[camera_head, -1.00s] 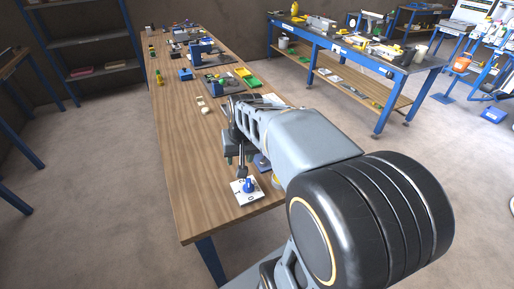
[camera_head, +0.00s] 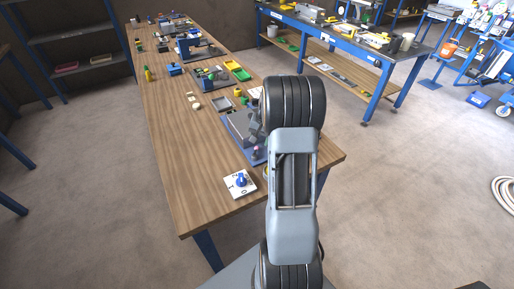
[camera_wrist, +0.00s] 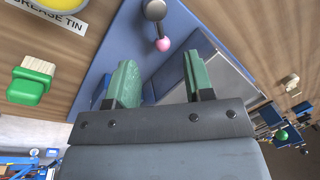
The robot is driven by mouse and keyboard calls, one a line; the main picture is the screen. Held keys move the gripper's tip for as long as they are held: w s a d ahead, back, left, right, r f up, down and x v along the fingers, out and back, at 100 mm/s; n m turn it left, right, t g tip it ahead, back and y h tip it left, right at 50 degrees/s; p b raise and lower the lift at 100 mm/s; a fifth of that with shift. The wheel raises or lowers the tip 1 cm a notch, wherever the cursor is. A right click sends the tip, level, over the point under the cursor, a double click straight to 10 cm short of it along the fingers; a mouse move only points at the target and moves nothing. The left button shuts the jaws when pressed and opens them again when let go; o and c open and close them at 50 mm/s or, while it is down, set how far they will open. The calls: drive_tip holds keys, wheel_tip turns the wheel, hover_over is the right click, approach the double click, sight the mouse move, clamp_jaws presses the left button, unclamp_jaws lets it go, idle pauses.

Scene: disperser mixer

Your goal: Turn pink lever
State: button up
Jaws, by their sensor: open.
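The pink lever shows in the wrist view as a pink ball (camera_wrist: 163,44) on a short metal arm from a grey round hub (camera_wrist: 154,10). It stands over the blue base (camera_wrist: 110,48) of the machine. My gripper (camera_wrist: 160,82) is open, with its two green-padded fingers apart and nothing between them. The pink ball lies just beyond the fingertips, roughly centred between them, with no visible contact. In the head view my arm covers part of the machine, and my gripper is hard to make out there.
A green-handled brush (camera_wrist: 30,82) and the grease tin label (camera_wrist: 45,20) are at left in the wrist view. A white plate with a blue knob (camera_head: 241,181) sits near the table's front edge. The wooden table (camera_head: 185,160) is clear at left. Small items stand farther back.

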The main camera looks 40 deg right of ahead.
sight(256, 150)
drive_tip(key=shift+w+a+f, duration=0.15)
drive_tip(key=shift+f, duration=0.85)
drive_tip(key=shift+w+a+f, duration=0.15)
drive_tip(key=shift+f, duration=0.9)
drive_tip(key=shift+w+a+f, duration=0.15)
drive_tip(key=shift+f, duration=0.85)
clamp_jaws()
